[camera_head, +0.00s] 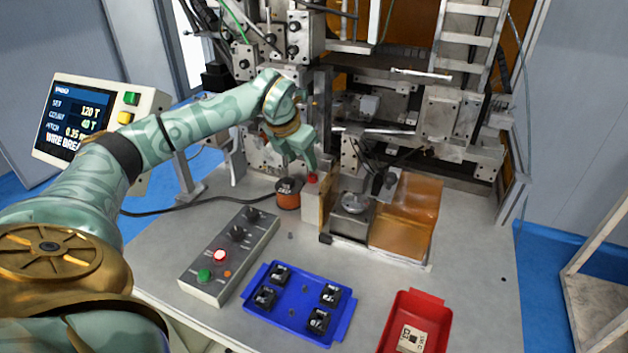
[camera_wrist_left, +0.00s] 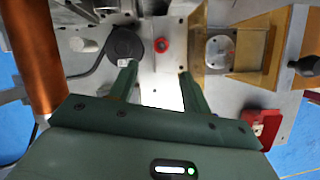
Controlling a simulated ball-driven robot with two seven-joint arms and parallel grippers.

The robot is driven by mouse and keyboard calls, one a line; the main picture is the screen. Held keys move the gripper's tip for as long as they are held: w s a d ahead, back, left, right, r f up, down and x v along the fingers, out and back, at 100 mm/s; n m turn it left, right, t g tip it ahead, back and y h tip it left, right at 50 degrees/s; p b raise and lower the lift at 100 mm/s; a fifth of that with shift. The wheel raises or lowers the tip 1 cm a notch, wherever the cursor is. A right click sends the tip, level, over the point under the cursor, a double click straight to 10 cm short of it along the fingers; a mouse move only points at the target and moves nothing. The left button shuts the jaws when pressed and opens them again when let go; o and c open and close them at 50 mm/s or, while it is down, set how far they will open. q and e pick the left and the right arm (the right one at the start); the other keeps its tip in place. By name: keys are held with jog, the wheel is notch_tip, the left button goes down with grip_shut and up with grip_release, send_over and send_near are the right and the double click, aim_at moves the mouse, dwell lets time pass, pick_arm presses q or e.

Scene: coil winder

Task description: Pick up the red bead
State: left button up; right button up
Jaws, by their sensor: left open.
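The red bead (camera_head: 312,178) sits on top of a small pale block beside the machine. It also shows in the left wrist view (camera_wrist_left: 161,45), as a small red ring beyond the fingertips. My left gripper (camera_head: 308,163) points down just above the bead in the head view, and its fingers partly overlap the area around it. In the left wrist view its two fingers (camera_wrist_left: 157,72) are spread apart with nothing between them. I cannot tell the exact height gap to the bead. My right gripper is in neither view.
A copper-wound spool (camera_head: 288,196) stands close left of the block. A metal fixture (camera_head: 351,212) and an amber guard (camera_head: 408,215) stand to the right. A control box (camera_head: 215,262), a blue tray (camera_head: 297,303) with black parts and a red bin (camera_head: 433,303) are nearer.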

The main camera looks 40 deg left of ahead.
aim_at(311, 177)
pick_arm(q)
jog(key=x, duration=0.7)
jog(key=shift+w+f, duration=0.15)
jog(key=shift+w, duration=0.2)
jog(key=shift+c, duration=0.2)
jog(key=c, duration=1)
